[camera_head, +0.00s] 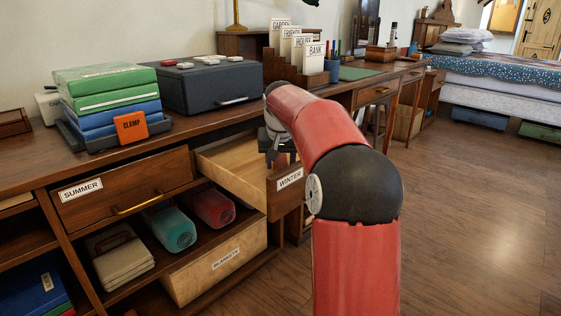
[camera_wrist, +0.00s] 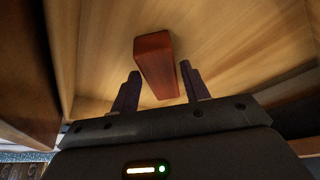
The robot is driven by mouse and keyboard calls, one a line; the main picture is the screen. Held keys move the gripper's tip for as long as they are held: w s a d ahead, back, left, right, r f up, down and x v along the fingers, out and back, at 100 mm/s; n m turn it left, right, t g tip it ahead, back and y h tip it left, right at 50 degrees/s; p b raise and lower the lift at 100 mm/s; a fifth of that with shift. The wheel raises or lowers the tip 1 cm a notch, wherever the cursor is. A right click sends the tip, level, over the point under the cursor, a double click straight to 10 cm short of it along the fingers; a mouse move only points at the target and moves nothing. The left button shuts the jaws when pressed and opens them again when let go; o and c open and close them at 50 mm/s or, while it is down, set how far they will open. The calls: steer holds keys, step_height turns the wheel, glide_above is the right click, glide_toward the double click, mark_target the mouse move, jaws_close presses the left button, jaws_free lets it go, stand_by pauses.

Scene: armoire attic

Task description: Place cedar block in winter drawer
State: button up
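The winter drawer (camera_head: 284,203) is pulled open, with its label on the front and a pale wooden inside. The cedar block (camera_wrist: 155,62), a reddish-brown bar, shows in the wrist view against the drawer's pale wooden boards (camera_wrist: 225,45). My gripper (camera_wrist: 160,78) is over the drawer with its two dark fingers apart, one on each side of the block's near end. A gap shows at the left finger; the block is very close to the right finger, and I cannot tell whether they touch. In the head view my red arm hides the block and most of the gripper.
The closed summer drawer (camera_head: 122,190) is at the left. Books with an orange clamp tag (camera_head: 131,127), a dark grey box (camera_head: 210,86) and a letter rack (camera_head: 300,75) stand on the desktop above. The floor (camera_head: 460,210) at the right is clear.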

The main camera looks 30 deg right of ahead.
steer(key=shift+o, duration=0.9)
steer(key=p+v, duration=0.3)
steer(key=v, duration=0.8)
steer(key=s+a+r+n, duration=0.1)
steer(key=s+a, duration=0.4)
steer(key=s+a+f+n, duration=0.1)
steer(key=s+a+f, duration=0.2)
steer(key=s+f, duration=0.2)
steer(key=s+a+f+n+t+y, duration=0.1)
steer(key=s+a+f, duration=0.3)
steer(key=s, duration=0.8)
steer(key=s+a+f+n+y, duration=0.1)
steer(key=s+a+f+n, duration=0.1)
steer(key=s+a+f, duration=0.2)
steer(key=s+f, duration=0.2)
steer(key=s, duration=0.2)
